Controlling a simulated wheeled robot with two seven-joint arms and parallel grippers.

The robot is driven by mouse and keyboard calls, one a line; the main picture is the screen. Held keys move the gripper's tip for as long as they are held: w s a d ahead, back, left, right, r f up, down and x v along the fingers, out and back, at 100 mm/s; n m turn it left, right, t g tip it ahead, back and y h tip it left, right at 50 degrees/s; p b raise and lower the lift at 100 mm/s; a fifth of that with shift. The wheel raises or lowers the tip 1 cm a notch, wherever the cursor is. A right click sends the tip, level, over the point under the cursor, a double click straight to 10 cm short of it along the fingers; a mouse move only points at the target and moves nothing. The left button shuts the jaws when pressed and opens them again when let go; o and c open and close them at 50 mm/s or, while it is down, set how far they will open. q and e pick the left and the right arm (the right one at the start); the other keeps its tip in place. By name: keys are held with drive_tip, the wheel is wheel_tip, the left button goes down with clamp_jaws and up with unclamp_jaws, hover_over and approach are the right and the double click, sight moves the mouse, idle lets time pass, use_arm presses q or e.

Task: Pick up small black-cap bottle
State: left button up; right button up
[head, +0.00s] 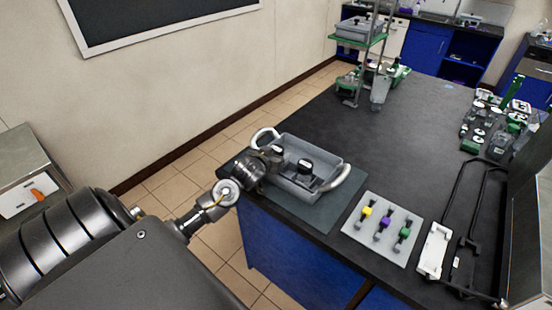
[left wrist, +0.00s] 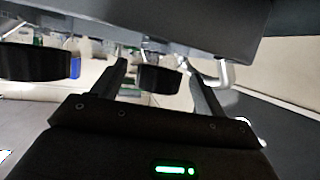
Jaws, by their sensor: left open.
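A grey tray (head: 325,166) with pale loop handles holds two black-capped bottles. One black cap (head: 305,166) shows clearly near the tray's middle. The other black cap (head: 277,150) is at the left, partly hidden by my left gripper (head: 268,158). In the left wrist view, my left gripper (left wrist: 159,70) is open, with a smaller-looking black cap (left wrist: 160,79) between its two fingers and a gap on each side. A larger-looking black cap (left wrist: 38,63) sits outside the fingers at the left. The bottle bodies are mostly hidden. My right gripper is not in view.
The tray stands on a dark mat (head: 322,214) at the bench corner. A light plate with yellow, purple and green-marked items (head: 384,228) lies to its right. A black frame (head: 470,215) is farther right.

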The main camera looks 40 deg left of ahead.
use_arm(q)
drive_tip(key=shift+p+x, duration=0.35)
drive_tip(key=shift+x, duration=1.55)
drive_tip(key=shift+c, duration=0.4)
drive_tip(key=c, duration=1.1)
